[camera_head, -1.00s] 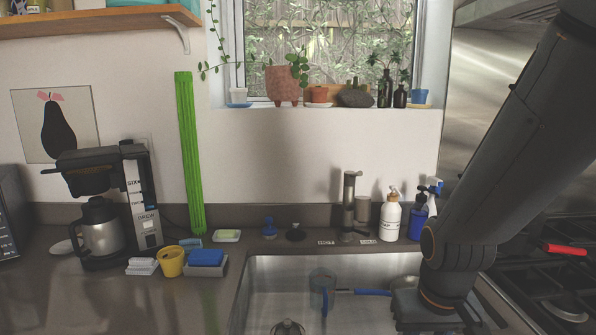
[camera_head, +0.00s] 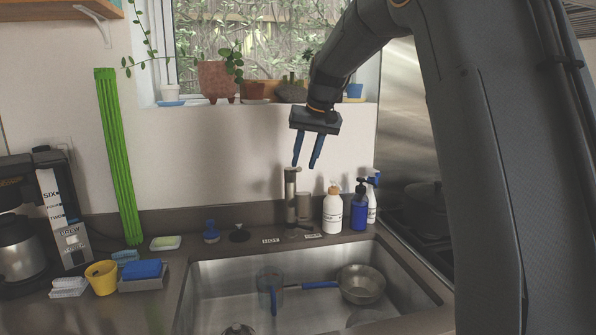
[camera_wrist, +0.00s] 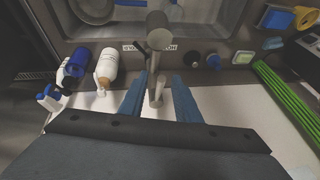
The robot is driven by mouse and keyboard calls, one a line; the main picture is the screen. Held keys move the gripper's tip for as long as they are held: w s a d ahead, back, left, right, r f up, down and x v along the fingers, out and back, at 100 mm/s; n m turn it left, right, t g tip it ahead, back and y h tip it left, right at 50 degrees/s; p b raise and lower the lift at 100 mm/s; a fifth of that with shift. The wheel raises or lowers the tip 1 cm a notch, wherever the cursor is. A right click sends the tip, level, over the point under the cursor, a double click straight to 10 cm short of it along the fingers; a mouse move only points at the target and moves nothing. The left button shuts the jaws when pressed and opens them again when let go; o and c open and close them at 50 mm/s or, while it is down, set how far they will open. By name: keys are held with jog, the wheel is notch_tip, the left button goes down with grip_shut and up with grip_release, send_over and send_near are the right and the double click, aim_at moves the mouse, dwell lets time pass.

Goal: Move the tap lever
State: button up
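The metal tap (camera_head: 291,202) stands upright behind the sink. In the wrist view, my gripper (camera_wrist: 158,78) has the tap's top lined up between the fingertips; contact cannot be seen.
Potted plants (camera_head: 217,82) line the windowsill behind my gripper.

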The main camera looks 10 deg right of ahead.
aim_at(298, 170)
jog(key=shift+w+a+f+p, duration=0.25)
jog(key=shift+w+f+p, duration=0.4)
jog(key=shift+w+f, duration=0.6)
jog(key=shift+w+a+f+p, duration=0.25)
jog(key=shift+w+f+p, duration=0.35)
jog(key=shift+w+f, duration=0.6)
jog(key=shift+s, duration=0.1)
grip_shut()
